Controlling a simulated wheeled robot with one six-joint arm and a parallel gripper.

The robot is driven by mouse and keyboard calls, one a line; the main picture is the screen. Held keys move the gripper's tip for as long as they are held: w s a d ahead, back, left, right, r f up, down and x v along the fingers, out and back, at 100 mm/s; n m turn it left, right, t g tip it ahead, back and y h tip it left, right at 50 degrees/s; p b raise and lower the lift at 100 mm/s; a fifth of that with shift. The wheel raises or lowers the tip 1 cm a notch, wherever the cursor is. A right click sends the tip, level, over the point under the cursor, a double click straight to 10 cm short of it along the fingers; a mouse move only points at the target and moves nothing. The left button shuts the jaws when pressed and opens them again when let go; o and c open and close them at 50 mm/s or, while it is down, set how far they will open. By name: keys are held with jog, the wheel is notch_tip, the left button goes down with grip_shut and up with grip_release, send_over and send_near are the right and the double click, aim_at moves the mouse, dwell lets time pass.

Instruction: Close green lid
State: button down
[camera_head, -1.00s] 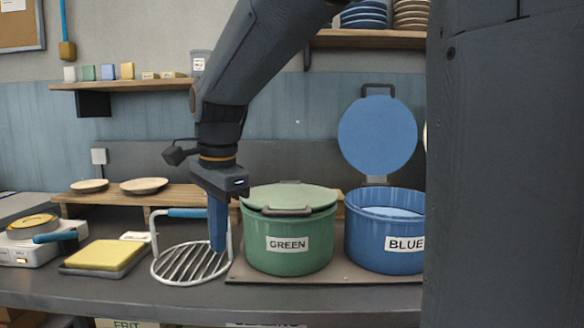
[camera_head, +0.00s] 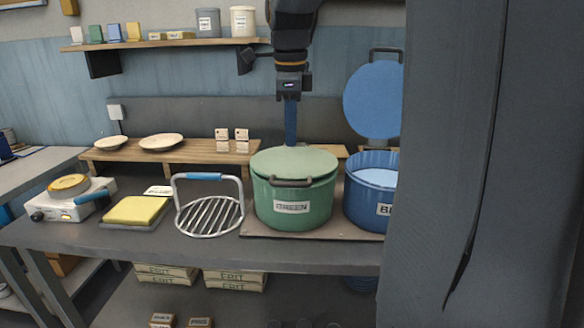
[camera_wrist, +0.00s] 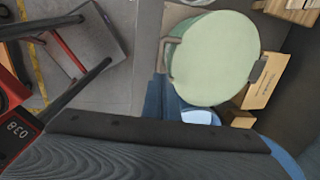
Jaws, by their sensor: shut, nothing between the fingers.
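The green pot (camera_head: 293,207) with a GREEN label stands on a brown board. Its green lid (camera_head: 293,163) lies over the opening, about flat, with its dark handle (camera_head: 290,182) at the front; I cannot tell whether it is fully flush. In the wrist view the round lid (camera_wrist: 213,58) shows from above. My gripper (camera_head: 290,142) points down at the lid's back edge, blue fingers shut and empty. Its tips are hidden by or touching the lid; I cannot tell which.
A blue pot (camera_head: 372,207) with its blue lid (camera_head: 374,99) raised stands close on the right. A wire rack (camera_head: 210,216) and a yellow sponge (camera_head: 135,210) lie to the left. A low wooden shelf (camera_head: 190,157) with plates stands behind. My own column hides the right side.

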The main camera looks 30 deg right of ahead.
aim_at(292, 184)
jog(key=f, duration=0.3)
jog(key=w+f+p, duration=0.1)
jog(key=f, duration=0.3)
jog(key=f+p, duration=0.1)
jog(key=f, duration=0.2)
jog(key=shift+w+d+f, duration=0.15)
jog(key=shift+d+f, duration=0.15)
jog(key=shift+d, duration=0.1)
